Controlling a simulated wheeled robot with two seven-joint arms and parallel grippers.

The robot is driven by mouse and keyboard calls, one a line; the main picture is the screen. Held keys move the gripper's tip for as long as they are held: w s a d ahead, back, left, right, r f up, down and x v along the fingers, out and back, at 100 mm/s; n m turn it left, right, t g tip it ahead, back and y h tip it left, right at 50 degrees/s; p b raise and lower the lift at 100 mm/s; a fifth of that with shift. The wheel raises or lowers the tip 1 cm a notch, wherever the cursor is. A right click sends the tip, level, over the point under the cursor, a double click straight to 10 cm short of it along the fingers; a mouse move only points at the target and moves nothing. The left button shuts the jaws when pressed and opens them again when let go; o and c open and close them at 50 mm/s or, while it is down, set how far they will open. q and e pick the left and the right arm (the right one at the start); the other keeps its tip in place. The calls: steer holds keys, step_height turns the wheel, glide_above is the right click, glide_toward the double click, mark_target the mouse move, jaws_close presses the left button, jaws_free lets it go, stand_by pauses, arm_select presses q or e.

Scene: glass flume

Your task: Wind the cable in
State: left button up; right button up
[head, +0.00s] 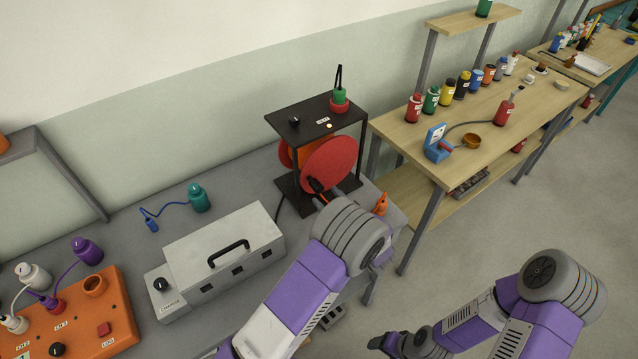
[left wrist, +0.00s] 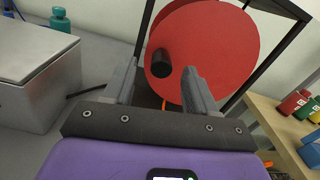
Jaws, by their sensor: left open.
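A red cable reel (head: 330,163) hangs in a black frame (head: 361,150) at the back of the bench. It also shows large in the left wrist view (left wrist: 215,45), with a black crank knob (left wrist: 160,63) on its face. My left gripper (left wrist: 160,85) is open, its two fingers on either side of the knob, with no grip visible. In the head view my left gripper (head: 322,193) is at the reel's lower front, partly hidden by my arm. A bit of orange cable (left wrist: 164,104) shows below the reel. My right gripper (head: 380,342) is low at the bottom edge, its jaws unclear.
A grey case (head: 225,250) with a black handle stands left of the reel. A small orange piece (head: 381,204) is at the bench's right edge. A wooden table (head: 470,120) with several bottles stands to the right. An orange panel (head: 90,310) lies at the lower left.

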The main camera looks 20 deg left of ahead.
mark_target(315, 184)
arm_select(q)
steer(key=shift+w+f, duration=0.25)
steer(key=shift+f, duration=0.3)
steer(key=shift+x, duration=3.9)
steer(key=shift+w+d+f, duration=0.1)
steer(key=shift+w, duration=0.05)
jaws_close()
